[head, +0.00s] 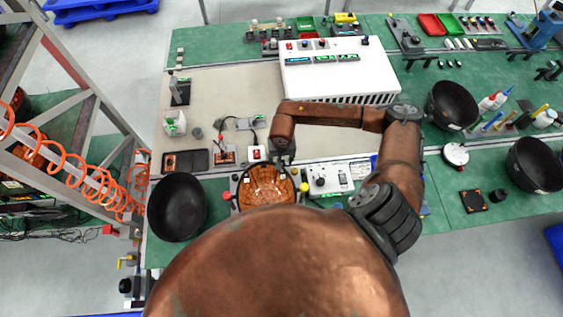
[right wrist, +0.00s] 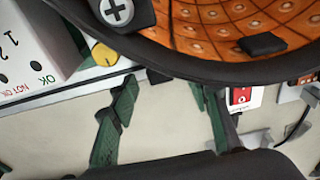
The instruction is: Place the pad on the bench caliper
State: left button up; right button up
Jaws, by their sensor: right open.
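A small black block (right wrist: 262,43), perhaps the pad, lies on the orange dimpled floor of a round black-rimmed bowl (right wrist: 185,70). The bowl also shows in the head view (head: 265,187). My right gripper (head: 283,158) hangs at the bowl's far rim. In the right wrist view its two green-and-black fingers (right wrist: 165,100) are spread, with only the pale bench surface visible between them. A small grey device (head: 243,123) on the beige mat may be the bench caliper; I cannot tell for certain. My left gripper is not in view.
A white control box (head: 330,179) stands right of the bowl, and a large white unit (head: 338,72) stands behind. A red-switch box (head: 257,153) sits beside my right gripper. Black bowls (head: 177,207) stand at both sides. The beige mat (head: 225,85) has free room.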

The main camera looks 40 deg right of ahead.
jog(key=shift+w+f, duration=0.1)
jog(key=shift+f, duration=0.5)
jog(key=shift+c, duration=0.5)
jog(key=c, duration=0.7)
notch_tip(320, 180, up, 9)
jog(key=b, duration=0.1)
jog(key=s+a+r+n+b, duration=0.1)
jog(key=a+r+n+b, duration=0.1)
jog(key=a+r+n, duration=0.3)
jog(key=a+r, duration=0.4)
jog(key=a, duration=0.1)
jog(key=shift+a+r+n+y, duration=0.3)
jog(key=shift+a+r+n, duration=0.05)
jog(key=shift+a+n, duration=0.05)
